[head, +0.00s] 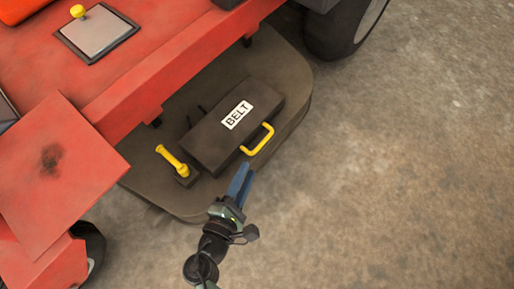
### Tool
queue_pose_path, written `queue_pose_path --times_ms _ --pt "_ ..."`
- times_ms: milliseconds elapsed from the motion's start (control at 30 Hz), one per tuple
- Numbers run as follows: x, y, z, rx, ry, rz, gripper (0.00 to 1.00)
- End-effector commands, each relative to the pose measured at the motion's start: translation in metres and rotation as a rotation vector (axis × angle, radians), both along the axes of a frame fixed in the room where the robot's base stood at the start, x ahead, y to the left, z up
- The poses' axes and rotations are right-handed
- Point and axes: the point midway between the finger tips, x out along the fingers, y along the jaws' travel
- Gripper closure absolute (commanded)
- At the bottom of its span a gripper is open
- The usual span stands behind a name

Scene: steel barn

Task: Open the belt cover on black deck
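The belt cover (207,146) is a dark box-shaped lid with a white "BELT" label (237,115). It lies shut on the black deck (296,75), which looks dark brown-grey here. A yellow handle (265,142) stands out from the cover's near right side. My gripper (244,172) has blue fingers and is just below and left of the handle, pointing up toward the cover's near edge. Nothing shows between the fingers, and the handle appears apart from them. The fingers overlap in this view, so their gap is unclear.
A yellow lever (173,161) stands on the deck left of the cover. The red machine body (165,70) overhangs the deck's far left side. A black tyre (340,25) stands at the top right. The concrete floor (410,180) on the right is clear.

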Motion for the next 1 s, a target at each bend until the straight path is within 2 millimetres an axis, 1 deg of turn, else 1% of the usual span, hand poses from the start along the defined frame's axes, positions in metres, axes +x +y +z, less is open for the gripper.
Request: queue_pose_path --times_ms 33,200,300,400,500,600,867,1000 --pt "0.012 -0.004 -0.007 0.003 -0.004 -0.004 0.73" --pt "0.045 -0.014 -0.014 0.004 -0.004 -0.003 0.73" --pt "0.061 -0.019 -0.017 0.004 -0.004 -0.003 0.73" --pt "0.073 -0.022 -0.019 0.003 -0.002 -0.001 0.73" --pt "0.08 -0.024 -0.02 0.002 -0.001 -0.001 0.73" --pt "0.084 -0.025 -0.02 0.003 -0.001 -0.001 0.73" --pt "0.084 -0.026 -0.019 0.002 -0.001 0.0 0.73" --pt "0.084 -0.026 -0.019 0.002 -0.001 0.0 0.98"
